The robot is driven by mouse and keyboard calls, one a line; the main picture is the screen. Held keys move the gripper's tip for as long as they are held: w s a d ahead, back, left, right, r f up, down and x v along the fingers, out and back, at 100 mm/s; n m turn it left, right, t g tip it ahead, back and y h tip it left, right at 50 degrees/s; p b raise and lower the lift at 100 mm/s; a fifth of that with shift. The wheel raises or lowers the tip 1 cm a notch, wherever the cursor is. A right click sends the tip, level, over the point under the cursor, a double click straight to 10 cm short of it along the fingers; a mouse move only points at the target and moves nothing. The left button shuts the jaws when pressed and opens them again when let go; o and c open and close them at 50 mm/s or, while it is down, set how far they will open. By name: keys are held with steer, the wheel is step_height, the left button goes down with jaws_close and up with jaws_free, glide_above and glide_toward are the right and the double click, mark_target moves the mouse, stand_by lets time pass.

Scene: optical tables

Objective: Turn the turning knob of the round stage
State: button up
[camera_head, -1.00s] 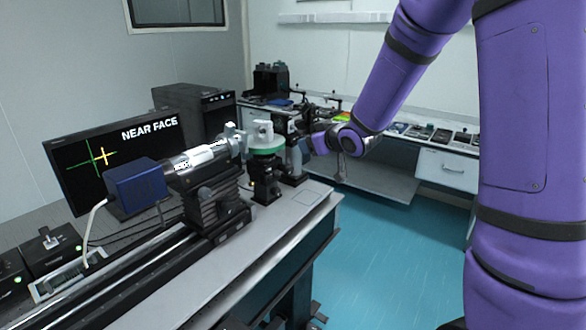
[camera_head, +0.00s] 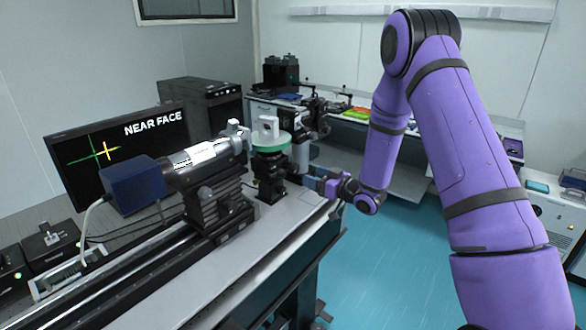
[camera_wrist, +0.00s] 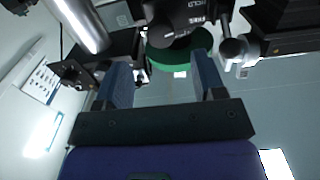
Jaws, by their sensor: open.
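The round stage (camera_head: 270,140) stands upright on the bench, with a green ring on a black mount and a white block on top. Its green part (camera_wrist: 178,52) shows in the wrist view, beyond my fingertips. A black fitting with white lettering (camera_wrist: 182,15) is just above it there. My gripper (camera_head: 312,180) is right of the stage's lower mount in the head view, apart from it. In the wrist view my gripper (camera_wrist: 165,70) has its two blue-grey fingers spread with nothing between them. I cannot tell for certain which part is the turning knob.
A silver tube with a blue box (camera_head: 136,184) sits on a black rail (camera_head: 140,275) left of the stage. The monitor (camera_head: 75,160) reads NEAR FACE. A grey post (camera_head: 301,150) stands close right of the stage.

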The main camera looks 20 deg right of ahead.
mark_target(297, 170)
steer(key=x, duration=0.9)
steer(key=shift+w+a, duration=0.15)
steer(key=shift+w, duration=0.05)
steer(key=shift+c, duration=0.4)
steer(key=c, duration=0.8)
steer(key=shift+n, duration=1.8)
steer(key=shift+c, duration=0.2)
steer(key=o, duration=0.9)
